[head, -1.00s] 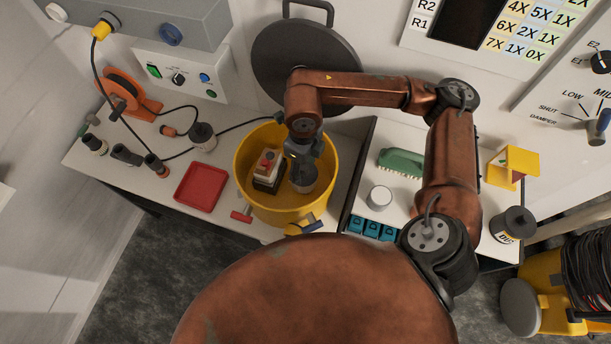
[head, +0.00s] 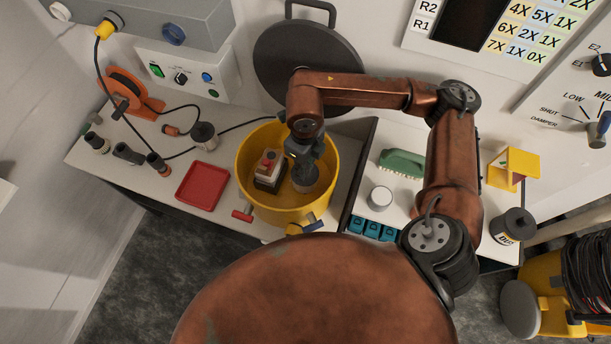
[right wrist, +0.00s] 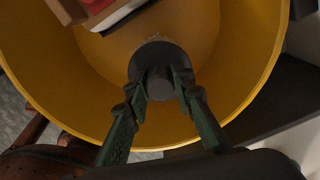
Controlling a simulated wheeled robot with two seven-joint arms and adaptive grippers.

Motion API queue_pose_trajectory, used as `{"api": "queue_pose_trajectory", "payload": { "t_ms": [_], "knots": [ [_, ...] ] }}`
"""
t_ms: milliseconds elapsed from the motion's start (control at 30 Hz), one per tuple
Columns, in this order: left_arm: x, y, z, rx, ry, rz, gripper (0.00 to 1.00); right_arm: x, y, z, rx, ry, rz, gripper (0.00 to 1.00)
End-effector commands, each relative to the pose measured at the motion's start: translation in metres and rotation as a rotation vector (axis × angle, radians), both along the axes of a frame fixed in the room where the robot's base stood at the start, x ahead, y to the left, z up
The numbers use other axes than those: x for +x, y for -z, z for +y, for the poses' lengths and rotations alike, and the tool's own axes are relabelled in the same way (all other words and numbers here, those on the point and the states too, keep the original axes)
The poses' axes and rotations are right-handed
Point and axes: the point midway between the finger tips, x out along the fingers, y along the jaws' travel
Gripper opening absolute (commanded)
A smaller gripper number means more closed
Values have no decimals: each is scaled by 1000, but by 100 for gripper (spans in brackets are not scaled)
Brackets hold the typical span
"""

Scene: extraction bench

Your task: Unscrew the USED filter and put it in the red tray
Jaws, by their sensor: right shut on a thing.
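The used filter (head: 305,177) is a dark grey round cylinder inside the yellow drum (head: 243,184). My right gripper (head: 304,157) reaches down into the drum and is shut on the filter. In the right wrist view both fingers (right wrist: 164,84) press on the sides of a narrower dark part of the filter (right wrist: 158,56). I cannot tell whether the thread is still engaged. The red tray (head: 202,186) lies empty on the bench, left of the drum. My left gripper is not in view.
A motor block with a red top (head: 267,170) stands in the drum beside the filter. A red-handled tool (head: 242,215) lies by the drum's front. Grey canisters stand behind the tray (head: 204,136) and at the right (head: 514,226). A green brush (head: 402,163) lies right of the drum.

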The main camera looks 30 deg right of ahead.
Motion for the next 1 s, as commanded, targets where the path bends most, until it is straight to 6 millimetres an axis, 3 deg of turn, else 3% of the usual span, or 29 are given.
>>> {"api": "queue_pose_trajectory", "payload": {
  "t_ms": [467, 1000],
  "knots": [
    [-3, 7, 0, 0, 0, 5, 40, 1, 2, 0, -1, -71, 0, 0],
    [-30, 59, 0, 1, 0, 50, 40, 2, 5, 0, 0, -901, 0, 0]
  ]
}}
